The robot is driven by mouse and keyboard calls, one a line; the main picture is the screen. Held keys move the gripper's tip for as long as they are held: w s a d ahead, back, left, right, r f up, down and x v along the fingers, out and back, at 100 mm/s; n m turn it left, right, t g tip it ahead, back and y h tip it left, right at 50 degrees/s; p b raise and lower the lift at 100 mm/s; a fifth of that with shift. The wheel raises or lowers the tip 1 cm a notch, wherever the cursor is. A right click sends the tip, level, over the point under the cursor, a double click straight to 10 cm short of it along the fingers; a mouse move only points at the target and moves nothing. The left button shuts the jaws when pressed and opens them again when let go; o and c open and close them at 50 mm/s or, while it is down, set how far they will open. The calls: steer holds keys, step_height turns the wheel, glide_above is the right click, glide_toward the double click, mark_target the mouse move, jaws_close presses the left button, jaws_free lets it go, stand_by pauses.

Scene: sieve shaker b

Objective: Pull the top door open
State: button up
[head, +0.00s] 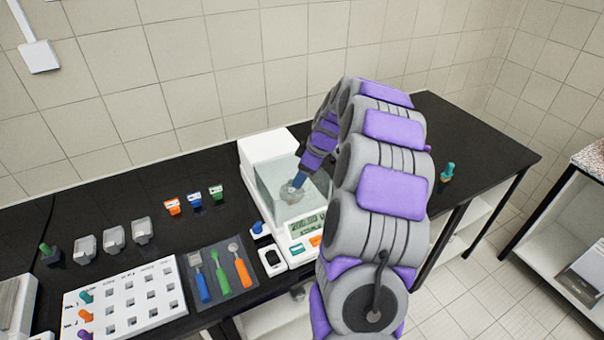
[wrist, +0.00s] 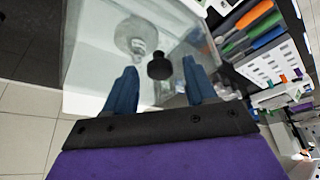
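A white balance (head: 262,150) with a clear glass weighing chamber (head: 272,205) stands on the black bench. The glass top appears to cover the chamber, but its edges are hard to make out. My gripper (head: 298,182) is at the top of the chamber, seen from behind my arm. In the wrist view, my gripper (wrist: 159,66) has its two blue fingers apart. A black knob (wrist: 159,68) shows between the fingertips, with gaps on both sides. A round metal pan (wrist: 136,36) shows through the glass. The knob is not clear in the head view.
Left of the balance lie a tray with colored-handled tools (head: 205,295) and a white rack with holes (head: 125,305). Several small colored-top containers (head: 195,198) and grey blocks (head: 113,238) stand behind. A teal-topped item (head: 447,172) stands right. The back left bench has free room.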

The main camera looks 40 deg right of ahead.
steer(key=shift+d, duration=0.4)
steer(key=shift+c, duration=1.4)
steer(key=shift+a, duration=0.4)
steer(key=c, duration=0.5)
jaws_close()
steer(key=shift+d, duration=0.1)
steer(key=shift+w, duration=0.15)
steer(key=w+d, duration=0.1)
steer(key=w, duration=0.4)
steer(key=w+d+p, duration=0.1)
steer(key=w, duration=0.4)
steer(key=w+d+p, duration=0.1)
steer(key=w, duration=0.4)
steer(key=shift+w+d, duration=0.1)
steer(key=shift+d, duration=0.15)
